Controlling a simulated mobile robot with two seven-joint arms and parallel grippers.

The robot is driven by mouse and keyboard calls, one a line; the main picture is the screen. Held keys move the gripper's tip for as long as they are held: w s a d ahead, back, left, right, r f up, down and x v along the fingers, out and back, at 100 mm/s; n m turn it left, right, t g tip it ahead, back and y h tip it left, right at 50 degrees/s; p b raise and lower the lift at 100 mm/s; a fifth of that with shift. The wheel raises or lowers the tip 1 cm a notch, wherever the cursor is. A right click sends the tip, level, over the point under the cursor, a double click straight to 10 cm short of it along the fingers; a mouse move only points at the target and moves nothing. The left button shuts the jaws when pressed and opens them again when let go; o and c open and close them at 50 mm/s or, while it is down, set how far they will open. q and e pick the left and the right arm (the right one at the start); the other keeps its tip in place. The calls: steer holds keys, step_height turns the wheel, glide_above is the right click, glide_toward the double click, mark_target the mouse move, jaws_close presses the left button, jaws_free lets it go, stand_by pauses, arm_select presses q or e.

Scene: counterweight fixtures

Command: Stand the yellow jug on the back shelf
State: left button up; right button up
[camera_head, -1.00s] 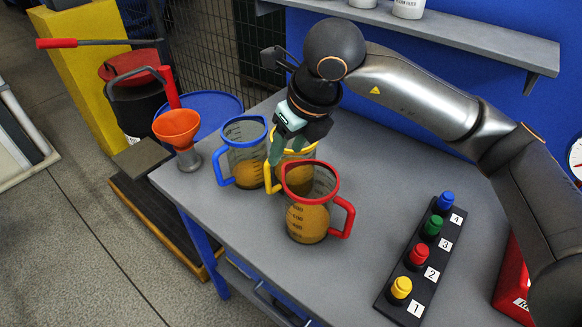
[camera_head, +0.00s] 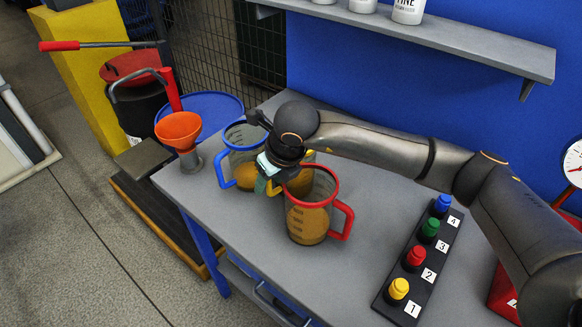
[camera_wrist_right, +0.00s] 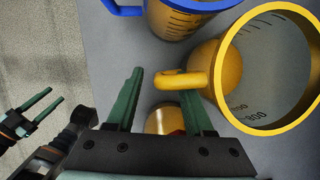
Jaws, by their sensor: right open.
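The yellow jug stands on the grey table between the blue jug and the red jug. In the head view my right gripper (camera_head: 272,178) hides most of it, and a bit of its yellow rim (camera_head: 310,155) shows. In the right wrist view its rim and body (camera_wrist_right: 228,85) fill the right side. Its yellow handle (camera_wrist_right: 180,80) reaches into the space between the open green fingers of my right gripper (camera_wrist_right: 162,75), close to the right finger. Contact cannot be told. My left gripper (camera_wrist_right: 56,98) shows open and empty at the wrist view's left edge. The back shelf (camera_head: 450,42) is at the top.
The blue jug (camera_head: 240,135) and red jug (camera_head: 308,222) stand close on either side. An orange funnel (camera_head: 178,130) is at the table's left corner. White canisters (camera_head: 408,10) occupy part of the shelf; its right part is bare. A button strip (camera_head: 420,260) lies right.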

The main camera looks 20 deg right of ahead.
steer(key=shift+f, duration=0.1)
steer(key=shift+c, duration=0.4)
jaws_close()
stand_by(0.9)
